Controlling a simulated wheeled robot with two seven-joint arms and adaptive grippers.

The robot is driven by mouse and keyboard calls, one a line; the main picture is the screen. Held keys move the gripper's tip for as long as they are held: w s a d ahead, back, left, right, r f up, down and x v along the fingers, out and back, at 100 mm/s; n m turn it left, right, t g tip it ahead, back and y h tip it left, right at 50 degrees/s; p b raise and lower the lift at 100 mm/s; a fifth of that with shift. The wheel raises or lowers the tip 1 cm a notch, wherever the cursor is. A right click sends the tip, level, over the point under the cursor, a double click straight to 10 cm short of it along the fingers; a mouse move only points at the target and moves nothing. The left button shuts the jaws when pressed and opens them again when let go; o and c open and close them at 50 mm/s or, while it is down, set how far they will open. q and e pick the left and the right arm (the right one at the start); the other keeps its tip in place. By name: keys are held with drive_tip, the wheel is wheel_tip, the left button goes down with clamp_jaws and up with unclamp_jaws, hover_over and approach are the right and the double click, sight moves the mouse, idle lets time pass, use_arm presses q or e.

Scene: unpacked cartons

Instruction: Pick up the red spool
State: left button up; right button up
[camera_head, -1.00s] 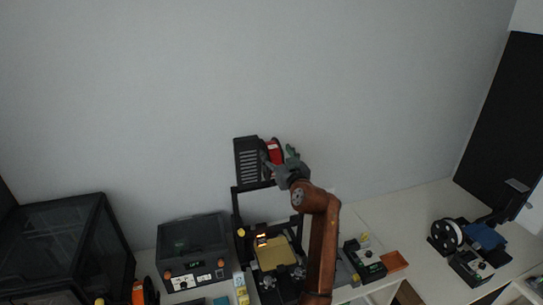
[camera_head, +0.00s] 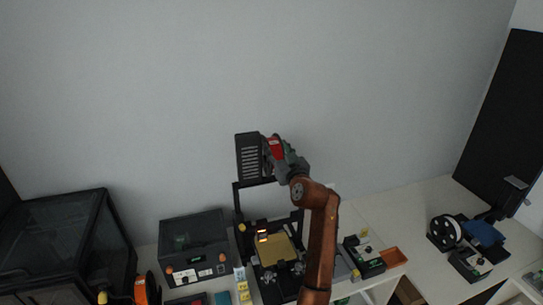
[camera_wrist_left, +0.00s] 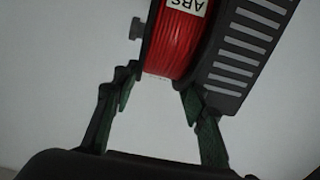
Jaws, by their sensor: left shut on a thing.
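The red spool (camera_head: 274,143) is at the top of the printer in the head view, against the right side of a black slotted box (camera_head: 249,156). In the left wrist view the red spool (camera_wrist_left: 175,48) shows its red winding and a white label reading ABS. My left gripper (camera_head: 281,150) is at the spool from the right. In the wrist view its green-padded fingers (camera_wrist_left: 159,98) stand on either side of the spool's lower edge, shut on it. The gripper hides part of the spool in the head view. My right gripper is out of view.
The printer (camera_head: 237,205) with a gold bed (camera_head: 275,250) stands below. A dark enclosure (camera_head: 70,235) and a control box (camera_head: 193,245) are to the left. An orange tray (camera_head: 393,258) and a white spool (camera_head: 447,232) are to the right. The wall above is clear.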

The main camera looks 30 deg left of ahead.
use_arm(q)
clamp_jaws()
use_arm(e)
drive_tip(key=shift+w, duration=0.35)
use_arm(q)
drive_tip(key=shift+r, duration=0.1)
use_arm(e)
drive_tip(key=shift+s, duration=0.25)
use_arm(q)
drive_tip(key=shift+r, duration=0.15)
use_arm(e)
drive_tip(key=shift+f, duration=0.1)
use_arm(q)
drive_tip(key=shift+r+b, duration=0.45)
drive_tip(key=shift+r, duration=0.1)
drive_tip(key=w+d+b, duration=0.6)
drive_tip(key=w+d, duration=0.6)
drive_tip(key=w, duration=0.1)
drive_tip(key=shift+d, duration=0.2)
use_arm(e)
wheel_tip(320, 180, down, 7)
use_arm(q)
drive_tip(key=shift+r, duration=0.1)
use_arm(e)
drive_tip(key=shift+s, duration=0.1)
use_arm(q)
drive_tip(key=shift+r, duration=0.15)
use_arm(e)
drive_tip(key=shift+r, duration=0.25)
